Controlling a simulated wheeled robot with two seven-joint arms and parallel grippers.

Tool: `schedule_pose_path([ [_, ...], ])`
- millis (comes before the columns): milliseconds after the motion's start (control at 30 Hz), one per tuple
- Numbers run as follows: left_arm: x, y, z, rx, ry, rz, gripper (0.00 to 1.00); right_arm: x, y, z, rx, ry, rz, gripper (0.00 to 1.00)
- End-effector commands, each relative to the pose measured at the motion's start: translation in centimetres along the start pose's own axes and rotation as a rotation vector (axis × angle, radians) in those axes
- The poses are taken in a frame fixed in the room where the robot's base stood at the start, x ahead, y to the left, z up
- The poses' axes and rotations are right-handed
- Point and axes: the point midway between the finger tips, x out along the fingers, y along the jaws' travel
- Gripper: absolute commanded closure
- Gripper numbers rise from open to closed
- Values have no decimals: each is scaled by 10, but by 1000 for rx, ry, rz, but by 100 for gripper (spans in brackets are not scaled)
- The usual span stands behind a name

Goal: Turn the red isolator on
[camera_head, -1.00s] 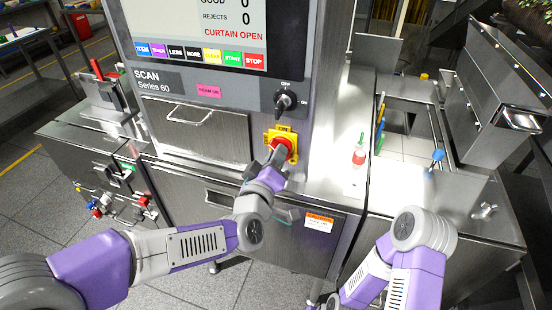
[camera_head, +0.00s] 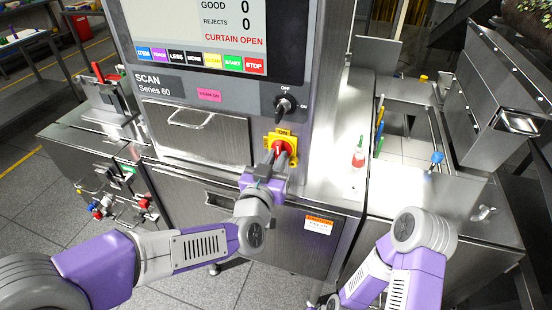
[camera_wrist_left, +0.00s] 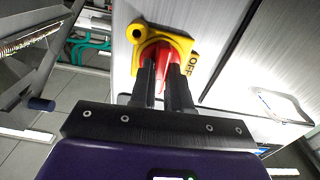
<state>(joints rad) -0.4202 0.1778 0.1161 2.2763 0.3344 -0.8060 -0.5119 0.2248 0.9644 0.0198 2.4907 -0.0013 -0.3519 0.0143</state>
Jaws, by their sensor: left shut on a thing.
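The red isolator (camera_head: 286,147) is a red knob on a yellow plate (camera_head: 277,135) on the machine's front, below the black selector. The word ON shows at the top of the plate in the head view. In the left wrist view the red knob (camera_wrist_left: 161,57) is between my two dark fingers, and OFF shows on the right side of the yellow plate (camera_wrist_left: 185,43). My left gripper (camera_head: 276,157) is shut on the knob, its fingers side by side and partly hiding it. My right arm shows at lower right; its gripper is not in view.
A black OFF/ON selector (camera_head: 286,104) is just above the isolator. A screen with coloured buttons (camera_head: 200,59) is above left. Valves and knobs (camera_head: 103,205) are on the left cabinet.

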Motion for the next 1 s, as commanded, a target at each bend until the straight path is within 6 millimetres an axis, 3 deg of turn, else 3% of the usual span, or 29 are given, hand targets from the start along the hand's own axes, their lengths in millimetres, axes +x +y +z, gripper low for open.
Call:
schedule_pose_path([
  [700,0,0,0,72,2,0,100,-1,0,0,0,0,0,48],
  [733,0,0,0,72,2,0,78,-1,0,0,0,0,0,48],
  [800,0,0,0,71,2,0,68,-1,0,0,0,0,0,48],
  [867,0,0,0,71,1,0,59,-1,0,0,0,0,0,48],
  [1000,0,0,0,70,1,0,57,-1,0,0,0,0,0,48],
])
